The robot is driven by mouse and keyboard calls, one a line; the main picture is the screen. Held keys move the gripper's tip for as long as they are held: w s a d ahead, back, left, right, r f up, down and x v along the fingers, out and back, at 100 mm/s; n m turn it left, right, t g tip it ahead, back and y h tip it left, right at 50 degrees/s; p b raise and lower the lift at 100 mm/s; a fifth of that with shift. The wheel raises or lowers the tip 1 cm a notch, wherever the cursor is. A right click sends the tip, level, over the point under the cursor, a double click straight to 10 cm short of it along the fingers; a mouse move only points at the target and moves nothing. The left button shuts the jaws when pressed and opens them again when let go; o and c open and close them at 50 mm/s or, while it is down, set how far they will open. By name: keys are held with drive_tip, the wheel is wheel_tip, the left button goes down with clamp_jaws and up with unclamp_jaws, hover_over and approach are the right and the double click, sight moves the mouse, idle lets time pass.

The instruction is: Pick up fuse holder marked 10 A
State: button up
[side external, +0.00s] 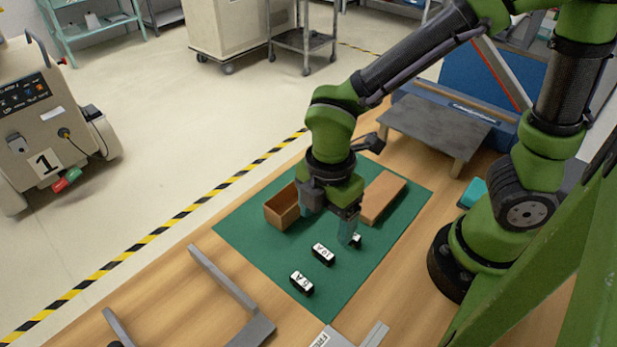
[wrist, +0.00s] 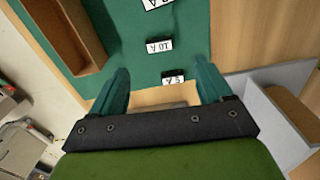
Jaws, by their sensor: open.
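The fuse holder marked 10 A (side external: 323,253) is a small black block with a white label, lying on the green mat (side external: 262,258). In the wrist view the 10 A holder (wrist: 159,46) shows ahead of my fingers, near the middle. The holder marked 5 A (side external: 301,283) lies nearer the front of the mat; it also shows in the wrist view (wrist: 173,77).
A grey bracket (side external: 228,283) lies on the wooden table at the front left. A low grey stand (side external: 435,128) is behind.

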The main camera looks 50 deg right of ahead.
sight(325, 250)
wheel_tip(325, 250, down, 9)
drive_tip(key=shift+d+f, duration=0.1)
drive_tip(key=shift+f, duration=0.1)
idle(0.3)
